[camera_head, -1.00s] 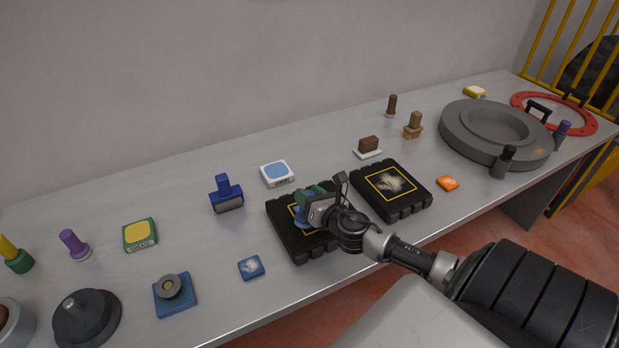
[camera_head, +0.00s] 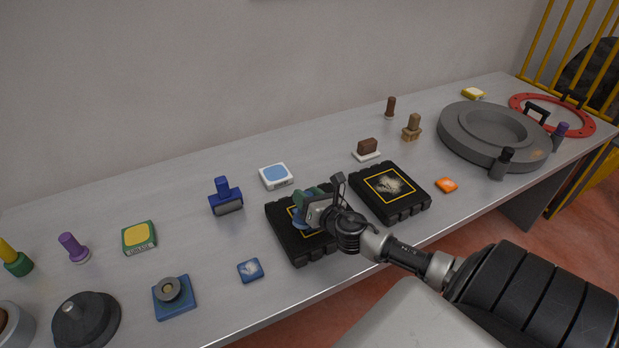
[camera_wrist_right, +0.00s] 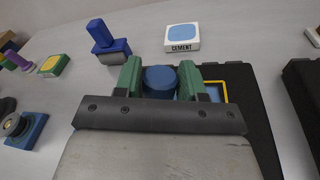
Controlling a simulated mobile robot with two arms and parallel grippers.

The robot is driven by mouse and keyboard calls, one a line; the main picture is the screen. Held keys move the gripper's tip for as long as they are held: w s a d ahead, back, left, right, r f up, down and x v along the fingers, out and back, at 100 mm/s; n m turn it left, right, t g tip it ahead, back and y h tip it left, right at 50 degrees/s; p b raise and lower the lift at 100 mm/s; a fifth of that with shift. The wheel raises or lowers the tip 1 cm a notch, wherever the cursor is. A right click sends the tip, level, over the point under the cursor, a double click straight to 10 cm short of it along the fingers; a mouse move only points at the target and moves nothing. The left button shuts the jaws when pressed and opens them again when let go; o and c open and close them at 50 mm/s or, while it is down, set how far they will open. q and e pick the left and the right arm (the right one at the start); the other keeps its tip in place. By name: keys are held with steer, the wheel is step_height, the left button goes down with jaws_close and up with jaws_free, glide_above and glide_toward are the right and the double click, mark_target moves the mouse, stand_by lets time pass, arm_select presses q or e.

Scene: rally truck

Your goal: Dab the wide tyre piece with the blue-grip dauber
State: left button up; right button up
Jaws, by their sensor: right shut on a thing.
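Two black tyre pieces lie side by side on the bench: a left one (camera_head: 287,237) and a right one (camera_head: 408,203), each with a yellow-outlined patch. I cannot tell which is called wide. My right gripper (camera_head: 308,207) is over the left piece, shut on the blue-grip dauber (camera_head: 299,221). In the right wrist view the dauber's round blue grip (camera_wrist_right: 161,80) sits between the green fingers. The left piece (camera_wrist_right: 252,115) lies under and right of it there, its patch mostly hidden. Whether the dauber touches the piece is hidden. My left gripper is not in view.
A blue stamp-like tool (camera_head: 226,198), a white cement pad (camera_head: 276,176) and a small blue tile (camera_head: 250,270) stand close to the left piece. An orange tile (camera_head: 446,185) lies right of the right piece. A large grey round dish (camera_head: 468,145) stands farther right.

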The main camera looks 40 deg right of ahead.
steer(key=shift+w+d, duration=0.1)
steer(key=shift+w, duration=0.1)
steer(key=shift+s, duration=0.15)
steer(key=shift+s+a+f, duration=0.1)
steer(key=shift+s+a, duration=0.05)
steer(key=shift+s, duration=0.3)
steer(key=shift+s+a+f, duration=0.1)
steer(key=shift+s+a, duration=0.05)
steer(key=shift+s, duration=0.25)
steer(key=shift+w+r, duration=0.15)
steer(key=shift+w+d, duration=0.3)
steer(key=shift+w, duration=0.55)
steer(key=shift+s, duration=0.15)
steer(key=shift+s+a, duration=0.3)
steer(key=shift+s, duration=0.5)
